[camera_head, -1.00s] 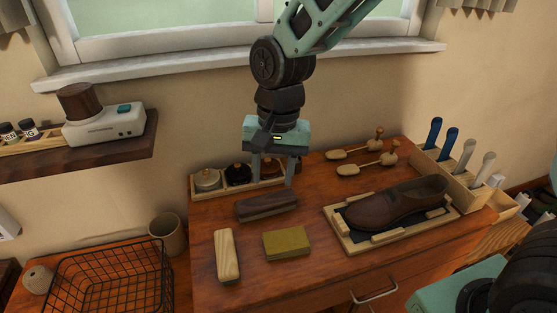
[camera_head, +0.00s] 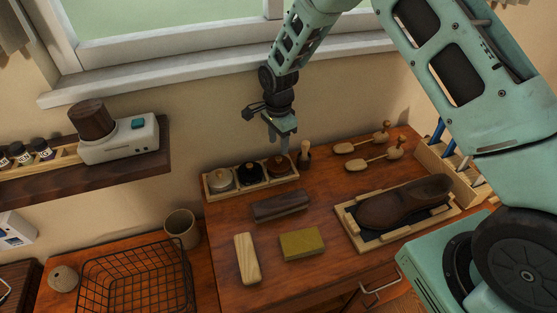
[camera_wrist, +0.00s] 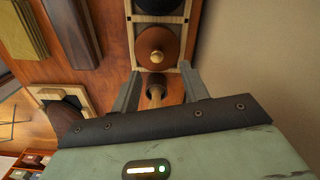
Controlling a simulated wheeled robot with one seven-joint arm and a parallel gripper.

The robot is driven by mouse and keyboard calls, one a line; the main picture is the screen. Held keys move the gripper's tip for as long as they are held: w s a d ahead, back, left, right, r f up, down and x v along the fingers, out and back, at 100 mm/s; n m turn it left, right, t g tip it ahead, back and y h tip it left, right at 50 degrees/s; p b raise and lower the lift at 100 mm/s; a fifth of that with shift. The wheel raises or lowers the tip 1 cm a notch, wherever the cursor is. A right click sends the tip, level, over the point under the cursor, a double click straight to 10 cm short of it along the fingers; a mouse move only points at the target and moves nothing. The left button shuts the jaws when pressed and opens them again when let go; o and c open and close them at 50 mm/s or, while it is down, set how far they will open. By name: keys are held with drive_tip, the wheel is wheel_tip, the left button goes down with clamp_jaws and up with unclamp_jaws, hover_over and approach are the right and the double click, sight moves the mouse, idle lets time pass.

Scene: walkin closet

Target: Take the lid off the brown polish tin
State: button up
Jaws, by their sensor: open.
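The brown polish tin (camera_head: 281,168) stands in the right compartment of a small wooden tray (camera_head: 226,192), with its lid on. In the wrist view its round brown lid (camera_wrist: 165,38) has a small light knob on top. My gripper (camera_head: 281,148) is open and empty, above and behind the tin in the head view. In the wrist view, its two fingers (camera_wrist: 161,84) are apart, just past the tray's end. A wooden handle in a small dark cup (camera_head: 304,161) shows between them. I see no contact with the lid.
A black-lidded tin (camera_head: 248,174) and a pale-lidded tin (camera_head: 220,179) share the tray. A dark brush (camera_head: 279,205), a yellow block (camera_head: 302,243) and a shoe (camera_head: 404,204) on a stand lie in front. The wall and window sill are close behind.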

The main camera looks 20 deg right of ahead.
sight(279, 158)
drive_tip(key=shift+s+f+p, duration=0.15)
drive_tip(key=shift+f+p, duration=0.4)
drive_tip(key=shift+p, duration=0.05)
drive_tip(key=shift+f+p, duration=0.95)
drive_tip(key=shift+f, duration=1.15)
clamp_jaws()
